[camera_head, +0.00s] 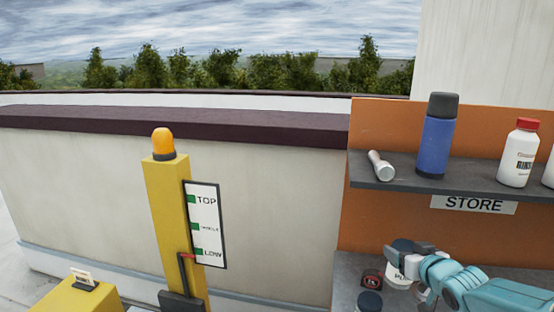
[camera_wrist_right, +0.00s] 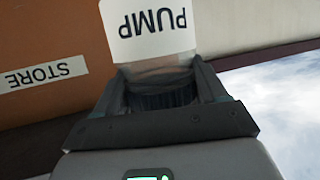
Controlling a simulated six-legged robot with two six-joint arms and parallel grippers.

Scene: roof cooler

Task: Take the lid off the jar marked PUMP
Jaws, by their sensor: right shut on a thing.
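The jar marked PUMP (camera_head: 394,272) stands on the lower shelf at the right of the head view, partly hidden by my right gripper (camera_head: 418,258). Its white PUMP label (camera_wrist_right: 150,28) shows upside down in the wrist view. The dark ribbed lid (camera_wrist_right: 162,95) sits between the fingers of my right gripper (camera_wrist_right: 162,78), which is shut on it. The lid is against the jar's neck; I cannot tell whether it is loose. My left gripper is not in view.
A yellow post (camera_head: 170,215) stands left.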

